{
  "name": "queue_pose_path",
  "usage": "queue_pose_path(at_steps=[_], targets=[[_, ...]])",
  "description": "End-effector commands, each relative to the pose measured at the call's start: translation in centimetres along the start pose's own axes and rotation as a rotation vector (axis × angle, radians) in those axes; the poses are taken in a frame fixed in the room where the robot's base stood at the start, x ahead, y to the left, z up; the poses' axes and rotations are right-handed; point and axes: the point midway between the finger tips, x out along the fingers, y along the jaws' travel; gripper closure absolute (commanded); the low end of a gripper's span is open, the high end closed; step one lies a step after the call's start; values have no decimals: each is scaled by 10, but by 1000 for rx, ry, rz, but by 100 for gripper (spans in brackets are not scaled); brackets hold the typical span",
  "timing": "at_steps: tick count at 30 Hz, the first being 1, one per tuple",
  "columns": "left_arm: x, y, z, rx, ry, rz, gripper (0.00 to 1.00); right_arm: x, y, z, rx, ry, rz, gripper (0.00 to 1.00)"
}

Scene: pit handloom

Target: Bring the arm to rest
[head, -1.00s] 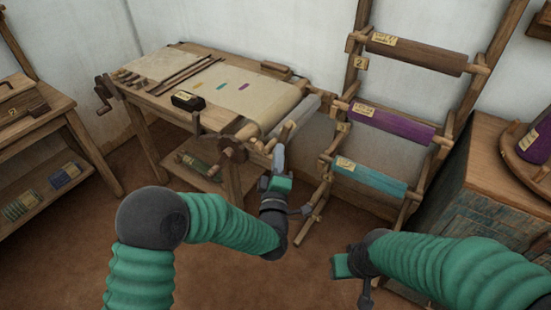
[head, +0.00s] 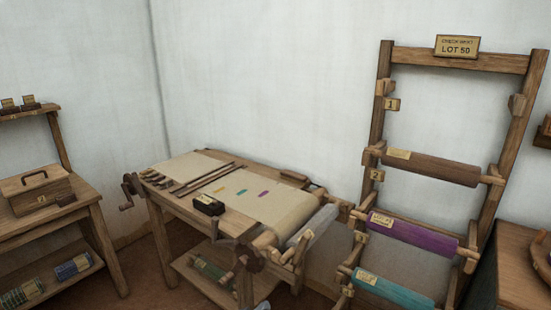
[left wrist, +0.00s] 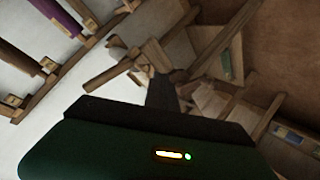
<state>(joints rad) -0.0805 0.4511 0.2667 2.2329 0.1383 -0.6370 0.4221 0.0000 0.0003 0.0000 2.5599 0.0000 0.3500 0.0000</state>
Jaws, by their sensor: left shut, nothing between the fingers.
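My left gripper (left wrist: 162,88) shows in the left wrist view as a dark finger part beyond a dark green housing with small lights. It is shut, and nothing shows between its fingers. In the head view only a small dark tip of it (head: 263,304) seems to show at the bottom edge, in front of the loom table (head: 178,205). The rest of my left arm is below that picture. My right arm and gripper are in neither view.
The loom table holds pale cloth (head: 285,208) and a small black box (head: 208,205). A wooden rack at right carries brown (head: 430,168), purple (head: 415,233) and teal (head: 392,290) rolls. A side bench (head: 85,215) with a toolbox (head: 38,190) stands at left.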

Motion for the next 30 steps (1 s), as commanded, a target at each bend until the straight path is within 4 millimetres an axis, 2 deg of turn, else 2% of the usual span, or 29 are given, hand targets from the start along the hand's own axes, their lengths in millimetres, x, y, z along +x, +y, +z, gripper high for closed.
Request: queue_pose_path(at_steps=[1, 3, 6, 9, 14, 15, 16, 24, 27, 30], targets=[[-24, -32, 7, 89, -95, -88, 100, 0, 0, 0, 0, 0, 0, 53], [-56, -72, 23, 180, -232, -190, 100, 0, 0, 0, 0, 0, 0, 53], [-100, -114, 43, 260, -395, -291, 100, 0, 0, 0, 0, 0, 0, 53], [-143, -145, 60, 307, -535, -363, 100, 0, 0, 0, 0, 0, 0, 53], [-211, -178, 88, 345, -742, -435, 100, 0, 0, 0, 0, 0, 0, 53], [-227, -174, 81, 349, -773, -442, 100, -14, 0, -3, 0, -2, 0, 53], [-233, -164, 68, 350, -770, -440, 100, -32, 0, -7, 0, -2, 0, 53], [-269, -120, 8, 348, -768, -439, 100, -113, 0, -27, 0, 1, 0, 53], [-276, -111, -4, 347, -767, -439, 100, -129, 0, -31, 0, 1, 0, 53], [-278, -109, -7, 347, -767, -439, 100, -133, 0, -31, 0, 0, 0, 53]])
